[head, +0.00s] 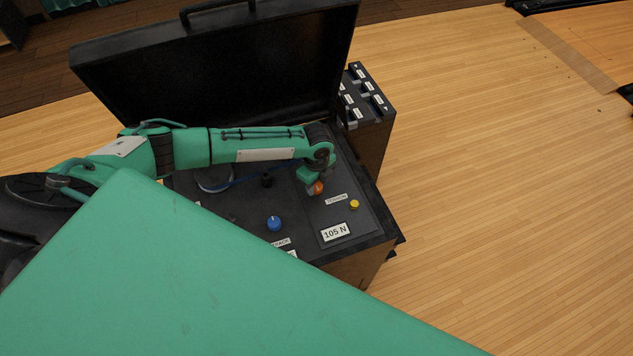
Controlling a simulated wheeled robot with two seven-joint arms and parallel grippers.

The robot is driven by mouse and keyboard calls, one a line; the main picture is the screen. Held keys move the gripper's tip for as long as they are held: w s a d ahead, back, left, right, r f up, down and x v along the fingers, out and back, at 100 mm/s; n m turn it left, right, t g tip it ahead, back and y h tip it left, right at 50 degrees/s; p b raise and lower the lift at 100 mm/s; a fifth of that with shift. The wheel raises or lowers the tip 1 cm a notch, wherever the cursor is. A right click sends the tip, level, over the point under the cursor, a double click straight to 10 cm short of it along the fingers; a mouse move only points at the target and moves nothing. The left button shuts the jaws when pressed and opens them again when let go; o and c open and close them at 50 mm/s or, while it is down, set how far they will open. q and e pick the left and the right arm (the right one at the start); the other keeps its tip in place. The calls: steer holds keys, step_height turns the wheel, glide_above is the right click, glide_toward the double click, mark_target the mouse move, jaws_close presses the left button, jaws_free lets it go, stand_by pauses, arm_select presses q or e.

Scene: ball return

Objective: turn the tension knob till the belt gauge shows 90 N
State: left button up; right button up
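The belt gauge (335,232) is a white label on the machine's dark panel and reads 105 N. The orange tension knob (318,188) sits above it, beside the TENSION label (336,199). My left gripper (312,184) points down at the orange knob, and its fingers are at or around the knob. The fingers are small and partly hidden by the wrist, so I cannot tell whether they grip it. My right gripper is not in view.
A blue knob (274,223) and a small yellow button (354,204) are on the same panel. The open black lid (215,65) stands behind my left arm. A box with labelled slots (363,98) stands at the back right. Open wooden floor (510,200) lies to the right.

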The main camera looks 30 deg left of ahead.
arm_select(q)
steer(key=shift+c, duration=0.8)
steer(key=shift+r, duration=0.1)
